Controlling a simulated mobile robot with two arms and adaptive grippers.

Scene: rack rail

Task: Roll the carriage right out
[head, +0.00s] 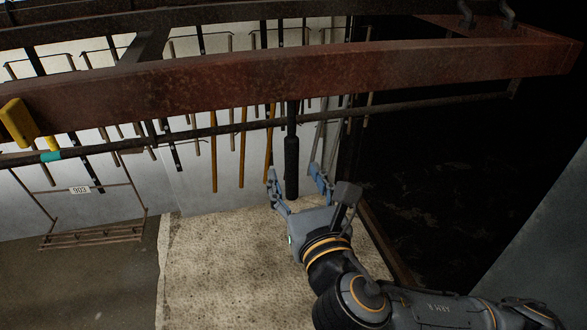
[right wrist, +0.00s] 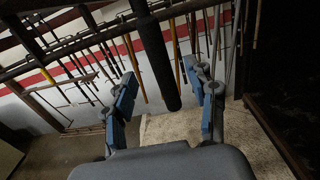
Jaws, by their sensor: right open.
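A rust-red beam (head: 330,78) crosses the top of the head view, with a thinner dark rail (head: 400,105) below it. Which of these parts belong to the carriage is not clear. A black cylindrical grip (head: 291,165) hangs upright from this structure. My right gripper (head: 293,178) is open, with one finger on each side of the grip's lower end. In the right wrist view the grip (right wrist: 157,60) hangs between the blue-padded fingers, with gaps visible on both sides. My left gripper is not in view.
Several thin rods and orange poles (head: 213,155) hang behind the grip before a pale wall. A yellow block (head: 18,122) and a teal band (head: 50,156) are at the left. A wire rack (head: 92,236) labelled 903 hangs low left. The pale floor slab (head: 225,270) is clear; the right is dark.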

